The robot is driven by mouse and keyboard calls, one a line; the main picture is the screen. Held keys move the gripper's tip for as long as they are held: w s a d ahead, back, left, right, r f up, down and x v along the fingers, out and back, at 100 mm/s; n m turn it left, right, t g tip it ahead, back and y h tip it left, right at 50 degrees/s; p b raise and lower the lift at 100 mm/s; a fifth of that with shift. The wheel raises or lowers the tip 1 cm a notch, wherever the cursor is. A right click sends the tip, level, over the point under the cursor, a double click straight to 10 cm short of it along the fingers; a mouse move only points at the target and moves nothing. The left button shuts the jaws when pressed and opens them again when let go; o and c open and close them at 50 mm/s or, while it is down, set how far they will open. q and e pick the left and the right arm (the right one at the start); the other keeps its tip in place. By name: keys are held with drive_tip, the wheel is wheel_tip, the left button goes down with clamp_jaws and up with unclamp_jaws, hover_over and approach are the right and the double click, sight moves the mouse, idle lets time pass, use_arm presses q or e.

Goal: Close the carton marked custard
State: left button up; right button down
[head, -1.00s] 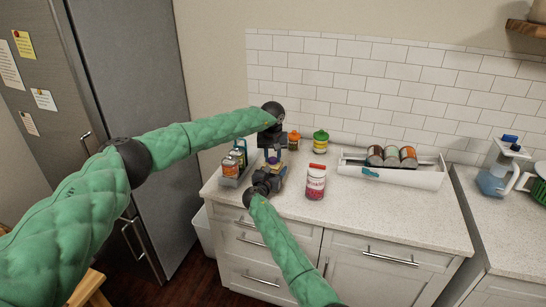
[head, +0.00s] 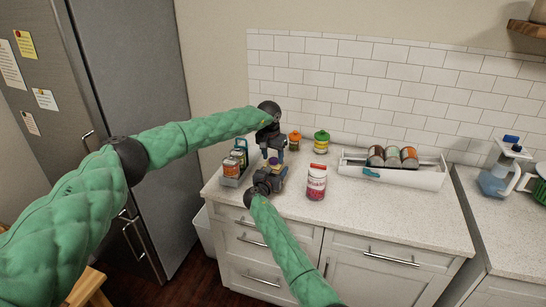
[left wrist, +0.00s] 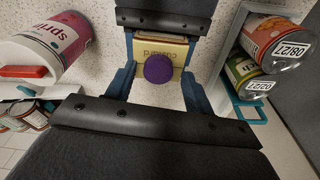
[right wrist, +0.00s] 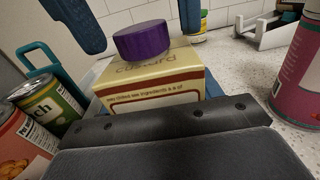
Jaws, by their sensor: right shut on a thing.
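The custard carton (right wrist: 150,92) is a small yellow box with a brown printed band, upright on the counter. A purple round cap (right wrist: 142,40) sits on its top; it also shows from above in the left wrist view (left wrist: 158,69). My right gripper (head: 272,182) is low at the counter and shut on the carton. My left gripper (head: 273,153) points down above the carton. Its blue fingers are spread either side of the cap, apart from it and empty. How tightly the cap is seated cannot be told.
A grey caddy of cans (head: 232,176) stands close on the left. Orange-lidded (head: 294,141) and green-lidded (head: 321,143) jars stand behind. A white tray with cans (head: 405,178) is further right.

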use_arm(q)
drive_tip(key=shift+r, duration=2.25)
drive_tip(key=shift+d, duration=0.1)
drive_tip(key=shift+c, duration=0.4)
